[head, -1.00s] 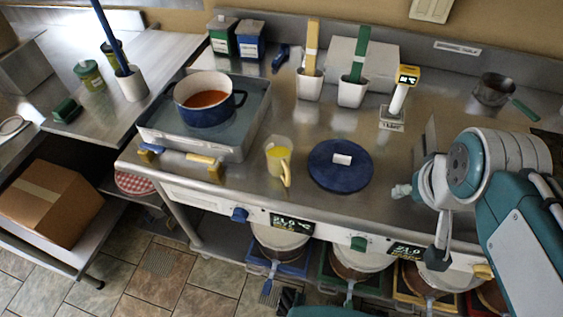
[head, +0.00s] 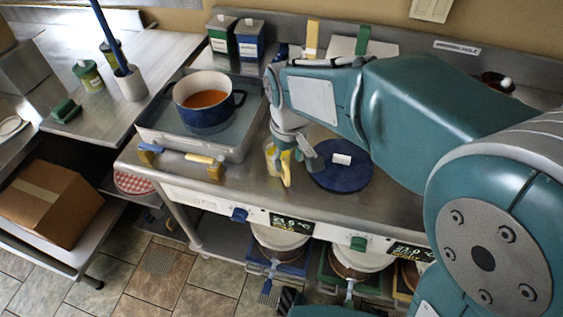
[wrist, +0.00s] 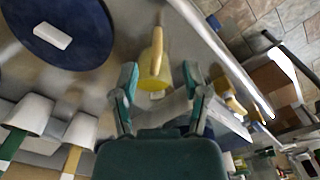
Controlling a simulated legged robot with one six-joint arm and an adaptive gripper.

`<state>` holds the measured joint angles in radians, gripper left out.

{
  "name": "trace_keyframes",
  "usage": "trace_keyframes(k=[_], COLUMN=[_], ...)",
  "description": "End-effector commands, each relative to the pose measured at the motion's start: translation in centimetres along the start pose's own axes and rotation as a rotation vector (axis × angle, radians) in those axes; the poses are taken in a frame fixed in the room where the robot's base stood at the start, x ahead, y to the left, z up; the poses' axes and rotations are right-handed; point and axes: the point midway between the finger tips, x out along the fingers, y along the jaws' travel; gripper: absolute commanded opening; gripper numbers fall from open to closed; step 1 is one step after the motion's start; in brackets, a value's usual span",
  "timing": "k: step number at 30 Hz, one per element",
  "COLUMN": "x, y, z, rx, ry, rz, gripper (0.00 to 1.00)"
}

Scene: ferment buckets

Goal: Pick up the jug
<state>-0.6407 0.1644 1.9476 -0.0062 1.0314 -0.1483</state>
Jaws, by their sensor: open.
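The jug (head: 271,160) is a small pale vessel with yellow contents and a yellow handle. It stands on the steel counter near its front edge, left of the blue round lid, and my arm partly hides it in the head view. In the wrist view the jug (wrist: 151,72) shows just ahead of my fingers, its yellow handle pointing up in the picture. My gripper (wrist: 160,84) is open, with one finger towards each side of the jug. In the head view my gripper (head: 298,150) is at the jug's upper right. I cannot tell whether it touches the jug.
The blue round lid (head: 340,178) with a white knob lies right of the jug. A blue pot (head: 208,112) of orange liquid sits in a steel tray (head: 150,139) to the left. White holders (wrist: 28,112) with green and yellow handles stand behind. Buckets (head: 279,240) are under the counter.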

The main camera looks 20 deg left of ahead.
Motion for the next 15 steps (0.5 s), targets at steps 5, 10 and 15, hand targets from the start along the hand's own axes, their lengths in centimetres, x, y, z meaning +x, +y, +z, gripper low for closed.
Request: trace_keyframes(k=[5,10,15], x=[3.0,4.5,6.7], y=[0.1,0.1,0.3], z=[0.0,0.0,-0.5], rx=[0.002,0.002,0.003], ry=[-0.003,-0.002,-0.004], rz=[0.000,0.000,0.000], gripper=[0.59,0.59,0.59])
